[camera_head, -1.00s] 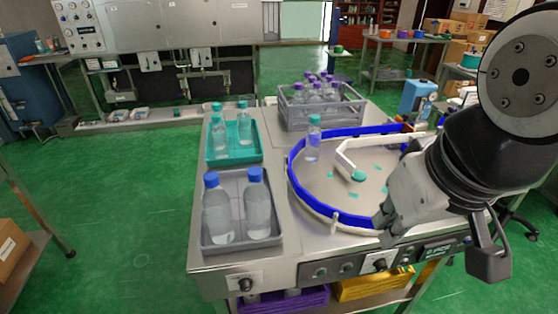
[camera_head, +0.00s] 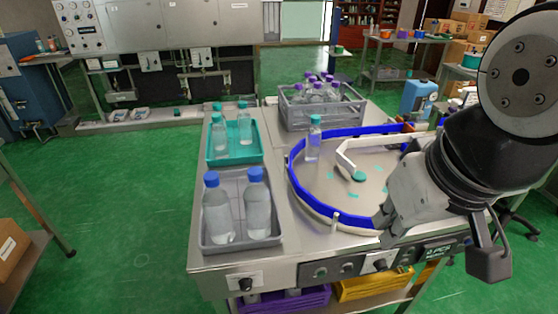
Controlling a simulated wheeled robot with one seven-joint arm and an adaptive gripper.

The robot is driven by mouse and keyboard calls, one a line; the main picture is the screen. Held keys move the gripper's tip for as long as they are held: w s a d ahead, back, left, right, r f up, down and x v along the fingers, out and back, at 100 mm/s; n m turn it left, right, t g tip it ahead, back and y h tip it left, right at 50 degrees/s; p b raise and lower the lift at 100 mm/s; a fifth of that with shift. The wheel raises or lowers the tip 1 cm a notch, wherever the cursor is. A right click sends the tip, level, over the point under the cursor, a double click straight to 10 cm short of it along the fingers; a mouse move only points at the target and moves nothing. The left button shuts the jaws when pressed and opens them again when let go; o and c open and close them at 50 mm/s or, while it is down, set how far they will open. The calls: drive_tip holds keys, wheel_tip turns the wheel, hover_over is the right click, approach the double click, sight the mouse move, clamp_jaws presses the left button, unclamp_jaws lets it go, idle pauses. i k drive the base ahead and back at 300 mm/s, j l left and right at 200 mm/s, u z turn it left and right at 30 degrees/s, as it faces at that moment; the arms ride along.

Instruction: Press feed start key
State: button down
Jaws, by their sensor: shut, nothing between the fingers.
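The machine's front control panel (camera_head: 309,273) runs along the near edge of the steel table. It carries a small round green key (camera_head: 320,271), another round control (camera_head: 347,267), a knob on a white plate (camera_head: 380,263) and a dark display unit (camera_head: 437,253). I cannot read which one is the feed start key. My gripper (camera_head: 384,222) is shut and empty, pointing down at the right front rim of the round feeder, above the panel. Its fingertips are small and partly merge with the rim, so I cannot tell their exact gap to the panel.
The round feeder (camera_head: 320,187) has a blue rim, a white guide and teal pieces. A clear bottle (camera_head: 313,143) stands at its edge. A grey tray (camera_head: 209,241) and teal tray (camera_head: 210,155) hold bottles at left. A grey crate (camera_head: 293,117) of purple-capped bottles stands behind.

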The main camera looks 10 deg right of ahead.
sight(323, 273)
drive_tip(key=j+z, duration=0.2)
drive_tip(key=z, duration=0.35)
drive_tip(key=j+z, duration=0.2)
drive_tip(key=j, duration=0.25)
drive_tip(key=k+j+z, duration=0.1)
drive_tip(key=j+z, duration=0.15)
drive_tip(key=j, duration=0.2)
drive_tip(key=k+j+z, duration=0.2)
drive_tip(key=j, duration=0.25)
drive_tip(key=k+j, duration=0.1)
drive_tip(key=j, duration=0.35)
drive_tip(key=k+j, duration=0.1)
drive_tip(key=j, duration=0.3)
drive_tip(key=k+j, duration=0.1)
drive_tip(key=j, duration=0.35)
drive_tip(key=z, duration=0.05)
